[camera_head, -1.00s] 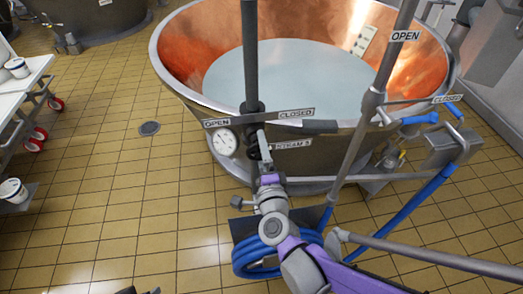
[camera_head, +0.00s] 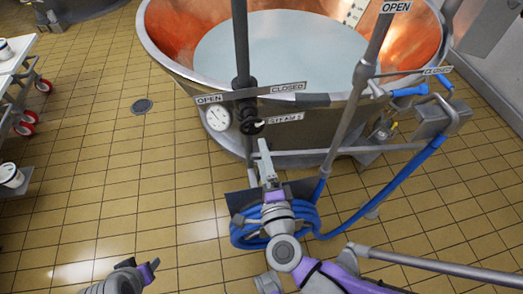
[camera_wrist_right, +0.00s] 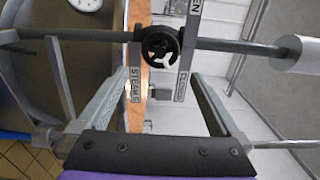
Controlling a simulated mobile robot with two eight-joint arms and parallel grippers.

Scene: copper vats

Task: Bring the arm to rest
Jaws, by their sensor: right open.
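My right gripper (camera_head: 264,150) is in front of the copper vat (camera_head: 166,70), just below the steam valve's black handwheel (camera_head: 250,122). In the right wrist view, its two fingers (camera_wrist_right: 160,80) stand wide apart with nothing held between them. The handwheel (camera_wrist_right: 161,46) shows beyond the fingertips, apart from them. My right arm runs down to the lower right. Part of my left arm's end (camera_head: 138,276) shows at the lower left edge; its jaws cannot be made out.
A blue hose (camera_head: 405,181) hangs from a pipe at right and lies coiled behind my right wrist. A grey rail (camera_head: 440,264) crosses the lower right. A white cart (camera_head: 18,52) stands at far left. Tiled floor (camera_head: 110,185) is clear between.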

